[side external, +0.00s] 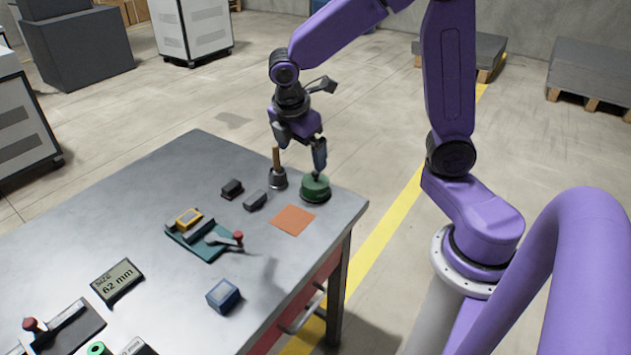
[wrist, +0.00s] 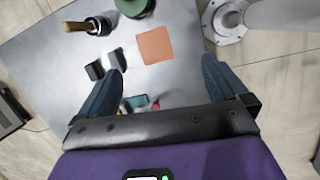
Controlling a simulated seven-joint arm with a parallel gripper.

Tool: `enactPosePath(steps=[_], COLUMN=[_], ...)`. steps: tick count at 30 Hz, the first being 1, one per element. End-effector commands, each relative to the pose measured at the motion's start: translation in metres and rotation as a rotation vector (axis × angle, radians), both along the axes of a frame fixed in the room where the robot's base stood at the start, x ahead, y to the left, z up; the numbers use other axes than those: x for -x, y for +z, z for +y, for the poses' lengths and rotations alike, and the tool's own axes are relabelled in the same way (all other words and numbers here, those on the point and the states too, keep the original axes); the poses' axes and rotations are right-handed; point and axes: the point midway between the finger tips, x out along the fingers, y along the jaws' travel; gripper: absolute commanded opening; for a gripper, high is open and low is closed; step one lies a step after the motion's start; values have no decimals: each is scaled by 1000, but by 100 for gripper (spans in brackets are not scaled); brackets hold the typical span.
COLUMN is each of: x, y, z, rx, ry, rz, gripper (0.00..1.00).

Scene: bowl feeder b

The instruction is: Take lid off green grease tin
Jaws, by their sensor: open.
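The green grease tin (side external: 315,190) stands upright near the far right corner of the table, with its lid on and a small dark knob on top. It also shows, cut off, at the top edge of the wrist view (wrist: 133,7). My gripper (side external: 299,153) is open and empty above the table. In the side view one finger hangs just above the tin's knob, with the other up to its left; I cannot tell whether that finger touches the tin. In the wrist view the spread fingers (wrist: 163,66) have the tin beyond them, not between them.
A dark pot with a wooden-handled tool (side external: 278,178) stands close left of the tin. An orange square (side external: 293,219) lies in front. Two dark blocks (side external: 232,188) (side external: 254,200), a teal fixture (side external: 205,240), a blue box (side external: 222,295) and a "62 mm" display (side external: 117,282) lie further left and nearer.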

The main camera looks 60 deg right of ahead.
Motion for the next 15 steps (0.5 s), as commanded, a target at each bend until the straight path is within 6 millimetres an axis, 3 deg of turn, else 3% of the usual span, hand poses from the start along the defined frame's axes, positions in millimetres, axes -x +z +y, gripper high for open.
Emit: enactPosePath(steps=[3,6,15], x=[-30,-47,-63], y=[-6,-9,-20], z=[-25,-44,-69], rx=[54,87,122], ry=[41,74,111], rz=[38,67,106], gripper=[100,100,100])
